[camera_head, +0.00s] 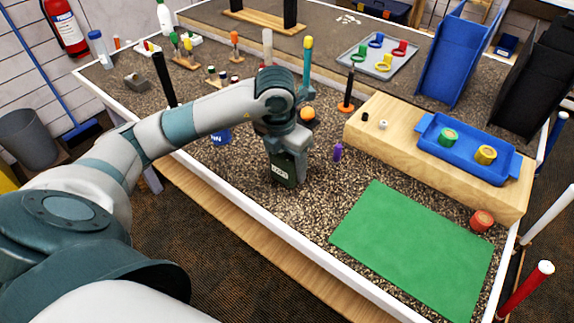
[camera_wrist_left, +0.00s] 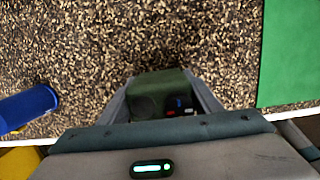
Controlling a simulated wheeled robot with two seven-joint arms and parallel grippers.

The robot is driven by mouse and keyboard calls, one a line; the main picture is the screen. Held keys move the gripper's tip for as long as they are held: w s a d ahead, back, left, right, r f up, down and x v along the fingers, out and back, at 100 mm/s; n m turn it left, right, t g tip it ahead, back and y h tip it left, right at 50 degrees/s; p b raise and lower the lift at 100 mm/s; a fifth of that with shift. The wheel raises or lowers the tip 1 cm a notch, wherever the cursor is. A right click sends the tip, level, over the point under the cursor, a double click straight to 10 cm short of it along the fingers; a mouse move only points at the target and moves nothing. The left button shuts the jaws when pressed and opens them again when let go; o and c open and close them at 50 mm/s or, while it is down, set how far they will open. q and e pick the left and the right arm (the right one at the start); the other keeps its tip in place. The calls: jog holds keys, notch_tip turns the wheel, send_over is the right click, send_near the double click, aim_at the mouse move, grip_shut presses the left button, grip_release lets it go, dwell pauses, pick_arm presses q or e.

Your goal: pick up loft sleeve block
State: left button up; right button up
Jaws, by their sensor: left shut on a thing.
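My left gripper (camera_head: 288,164) points down over the speckled tabletop, left of the green mat. It is shut on a dark green block, the loft sleeve block (camera_head: 281,177), with faint pale lettering on its side. In the left wrist view the block (camera_wrist_left: 158,84) sits between the two fingers, with a dark round recess and small blue and red parts on its face. I cannot tell whether the block touches the tabletop. My right gripper is in neither view.
A green mat (camera_head: 412,250) lies to the right. A wooden riser (camera_head: 390,138) holds a blue tray (camera_head: 467,168) with green and yellow round pieces. A purple item (camera_head: 337,152) stands close to the gripper's right. A red round piece (camera_head: 482,220) is beside the mat. A blue object (camera_head: 219,137) is left of the gripper.

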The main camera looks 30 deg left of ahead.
pick_arm(q)
jog(key=shift+r, duration=0.4)
jog(key=r, duration=0.1)
jog(key=d+r+b, duration=0.1)
jog(key=r, duration=0.1)
jog(key=shift+w+d+r, duration=0.3)
jog(key=shift+d+r, duration=0.1)
jog(key=w+d+r+b, duration=0.1)
jog(key=w+d+r, duration=0.1)
jog(key=d+r, duration=0.4)
jog(key=d, duration=0.3)
jog(key=shift+w+d, duration=0.2)
jog(key=shift+w, duration=0.2)
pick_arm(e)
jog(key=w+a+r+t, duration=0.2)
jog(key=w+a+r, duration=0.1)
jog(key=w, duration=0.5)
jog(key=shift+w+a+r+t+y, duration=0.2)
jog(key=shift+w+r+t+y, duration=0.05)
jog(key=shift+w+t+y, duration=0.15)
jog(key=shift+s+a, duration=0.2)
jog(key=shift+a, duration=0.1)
